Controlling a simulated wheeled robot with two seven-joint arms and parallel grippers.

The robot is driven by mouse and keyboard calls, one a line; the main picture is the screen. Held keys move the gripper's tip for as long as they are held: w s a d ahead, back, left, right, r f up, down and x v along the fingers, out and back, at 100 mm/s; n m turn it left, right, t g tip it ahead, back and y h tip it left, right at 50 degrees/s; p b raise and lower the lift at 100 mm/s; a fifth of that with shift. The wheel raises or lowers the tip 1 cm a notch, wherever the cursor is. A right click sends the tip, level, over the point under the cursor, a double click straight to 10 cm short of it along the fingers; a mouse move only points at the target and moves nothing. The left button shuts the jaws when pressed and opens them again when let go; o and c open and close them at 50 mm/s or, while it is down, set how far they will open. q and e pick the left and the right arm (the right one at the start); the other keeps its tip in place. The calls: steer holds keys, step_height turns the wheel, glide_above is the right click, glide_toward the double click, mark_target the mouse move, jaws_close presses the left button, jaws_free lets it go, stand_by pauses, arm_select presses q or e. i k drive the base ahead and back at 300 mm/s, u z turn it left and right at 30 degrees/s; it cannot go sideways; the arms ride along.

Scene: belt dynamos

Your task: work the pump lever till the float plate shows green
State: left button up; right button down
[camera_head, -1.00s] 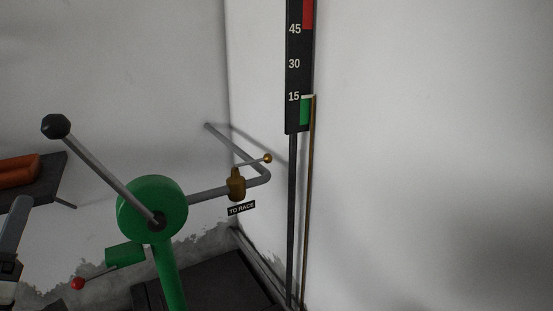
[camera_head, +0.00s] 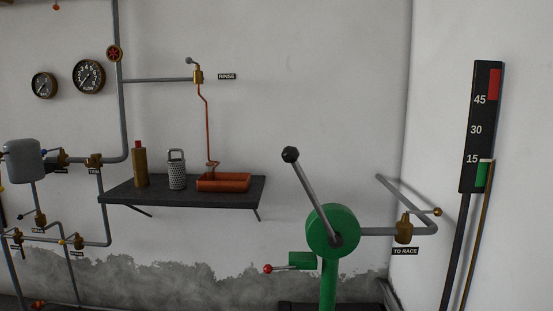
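The green pump (camera_head: 333,231) stands on a green post at the lower right. Its grey lever (camera_head: 309,196) leans up and to the left and ends in a black knob (camera_head: 290,154). A dark gauge board (camera_head: 481,128) on the right wall is marked 15, 30 and 45. It has a red band (camera_head: 495,84) at the top and a green band (camera_head: 482,174) at the bottom, with a pale marker near 15 at the top of a thin brown rod. A separate float plate cannot be made out. Neither gripper shows now.
A brass valve (camera_head: 403,228) labelled TO RACE sits on the pump's outlet pipe. A small green box with a red-knobbed rod (camera_head: 280,268) juts left below the pump. A dark shelf (camera_head: 245,193) holds an orange tray, a grater and a bottle. Pipework and gauges fill the left.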

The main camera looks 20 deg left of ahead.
mark_target(290, 154)
steer(key=u, duration=0.7)
steer(key=i, duration=0.55)
